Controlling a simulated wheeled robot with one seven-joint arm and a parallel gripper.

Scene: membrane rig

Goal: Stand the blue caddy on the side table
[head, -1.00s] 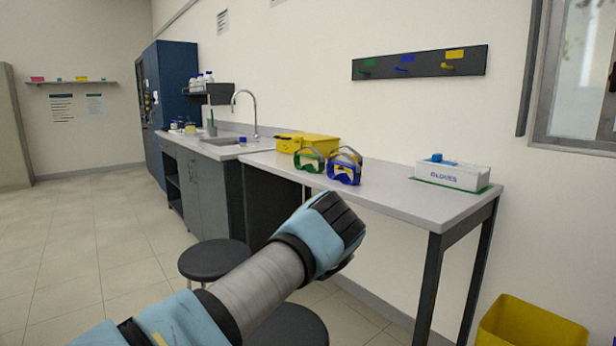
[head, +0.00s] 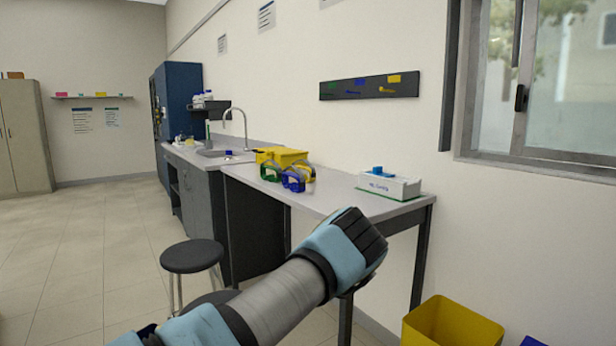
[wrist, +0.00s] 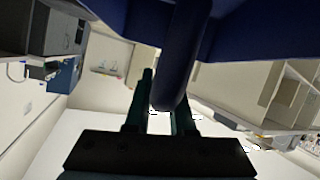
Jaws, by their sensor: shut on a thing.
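The blue caddy (wrist: 235,38) fills the top of the wrist view as a dark blue body, with a rounded handle (wrist: 176,65) hanging in front of my fingers. My gripper (wrist: 163,95) is shut on that handle, its two dark fingers either side of it. In the head view my gripper (head: 352,245) is seen from behind, in front of the grey table; the caddy does not show there. I cannot tell any table as the side table; the grey-topped table (head: 330,203) along the wall is the nearest one.
The grey table holds a glove box (head: 393,187), green goggles (head: 270,172), blue goggles (head: 297,180) and a yellow case (head: 283,156). A dark stool (head: 192,257) stands left of my arm. A yellow bin (head: 452,325) is at lower right, with a blue edge (head: 533,341) beside it. The left floor is clear.

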